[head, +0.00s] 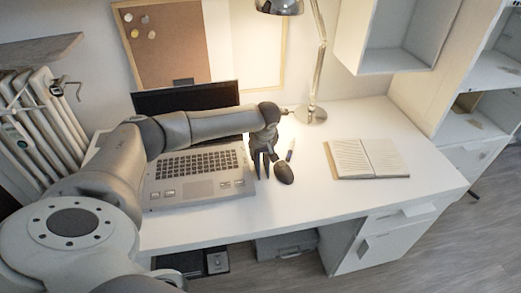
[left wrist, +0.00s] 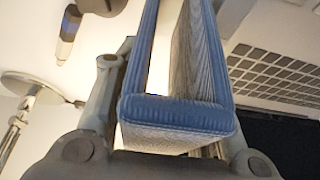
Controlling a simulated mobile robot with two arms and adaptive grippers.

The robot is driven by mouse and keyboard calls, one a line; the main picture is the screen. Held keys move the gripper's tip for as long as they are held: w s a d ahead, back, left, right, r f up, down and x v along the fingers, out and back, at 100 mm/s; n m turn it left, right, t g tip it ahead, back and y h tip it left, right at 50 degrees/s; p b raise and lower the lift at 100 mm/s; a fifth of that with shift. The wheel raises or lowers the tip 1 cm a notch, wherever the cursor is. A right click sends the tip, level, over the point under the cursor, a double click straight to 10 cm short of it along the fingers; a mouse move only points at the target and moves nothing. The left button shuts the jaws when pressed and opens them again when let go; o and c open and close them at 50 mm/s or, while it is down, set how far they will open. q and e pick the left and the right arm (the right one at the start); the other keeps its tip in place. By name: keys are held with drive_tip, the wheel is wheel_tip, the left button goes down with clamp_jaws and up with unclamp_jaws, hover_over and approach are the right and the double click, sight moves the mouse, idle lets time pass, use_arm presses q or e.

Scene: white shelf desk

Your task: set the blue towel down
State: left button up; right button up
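My left gripper (head: 265,158) points down over the desk, just right of the laptop and beside the dark mouse. In the left wrist view the blue towel (left wrist: 178,113) is folded into a narrow band with ribbed sides and sits between my fingers. The left finger lies along its side; the other finger is mostly hidden behind the towel. The gripper is shut on it. In the head view the towel shows only as small dark bluish strips at the fingertips. I cannot tell whether its lower end touches the desk. My right gripper is not in view.
The laptop (head: 205,187) is left of the gripper. The mouse (head: 284,174) and a pen (head: 291,149) are close by on its right. A lamp base (head: 311,115) stands behind. An open book (head: 367,159) lies farther right. The white desk (head: 310,192) is clear in front.

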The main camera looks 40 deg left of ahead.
use_arm(q)
drive_tip(key=o, duration=0.3)
drive_tip(key=shift+r, duration=0.25)
drive_tip(key=shift+d+r, duration=0.1)
drive_tip(key=shift+r, duration=0.2)
drive_tip(key=b+v, duration=0.1)
drive_tip(key=v, duration=0.9)
drive_tip(key=shift+s+d+r, duration=0.1)
drive_tip(key=shift+r, duration=0.1)
drive_tip(key=shift+s+d+r, duration=0.1)
drive_tip(key=shift+r, duration=0.3)
